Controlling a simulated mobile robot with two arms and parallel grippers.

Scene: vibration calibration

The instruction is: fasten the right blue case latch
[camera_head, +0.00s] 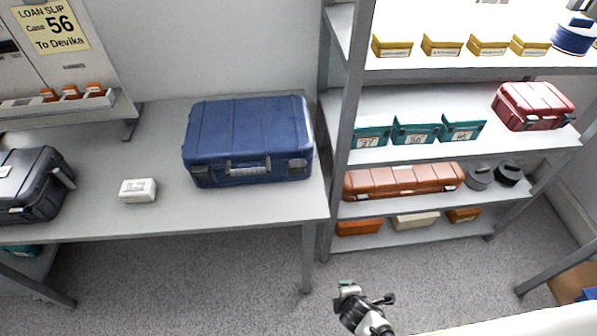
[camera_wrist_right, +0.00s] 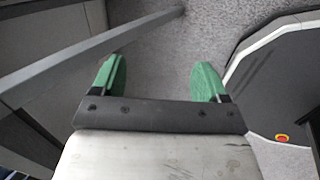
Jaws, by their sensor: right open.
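The closed-lidded blue case (camera_head: 245,130) stands on the grey table, its front with the handle (camera_head: 248,168) facing me. Its right latch (camera_head: 298,168) is a small grey piece at the right end of the front; whether it is fastened is too small to tell. The left latch (camera_head: 199,171) is at the other end. My right gripper (camera_head: 347,287) is low over the floor, in front of and right of the table, well apart from the case. In the right wrist view its green fingers (camera_wrist_right: 160,78) are apart with only floor between them. My left gripper is out of view.
The table (camera_head: 160,220) also bears a small white box (camera_head: 138,190) and a black case (camera_head: 35,185) at left. A shelf rack (camera_head: 345,130) with boxes and cases stands close to the table's right end. A loan slip (camera_head: 52,27) reads Case 56, To Devika.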

